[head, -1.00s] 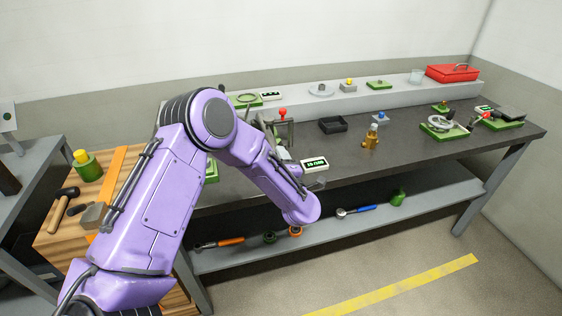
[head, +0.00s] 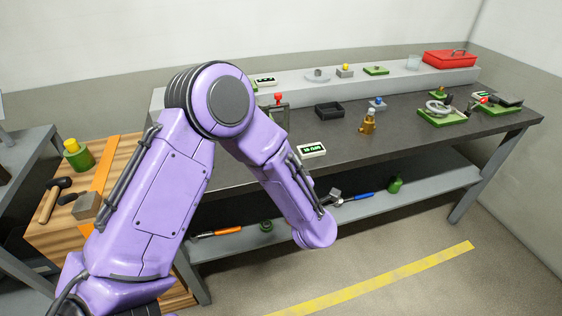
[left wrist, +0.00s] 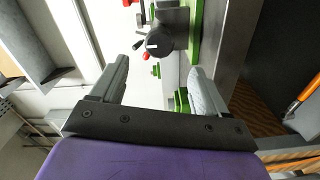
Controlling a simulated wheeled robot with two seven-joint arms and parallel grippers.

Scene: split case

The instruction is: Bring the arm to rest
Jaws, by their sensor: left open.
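My left arm (head: 160,190) fills the left of the head view, bent at a raised elbow, with its forearm (head: 290,190) sloping down to the right in front of the bench. Its gripper is hidden in the head view. In the left wrist view the left gripper (left wrist: 158,72) has its two fingers wide apart with nothing held between them. Beyond the fingers a dark knobbed device (left wrist: 165,40) on a green base is seen. My right gripper is in neither view.
The dark workbench (head: 415,148) carries a digital display (head: 312,150), a black tray (head: 329,111), a brass bottle (head: 368,123) and green-based fixtures. A red case (head: 449,58) stands on the back ledge. The lower shelf (head: 420,194) holds tools. A wooden-topped cabinet stands left. Floor is clear in front.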

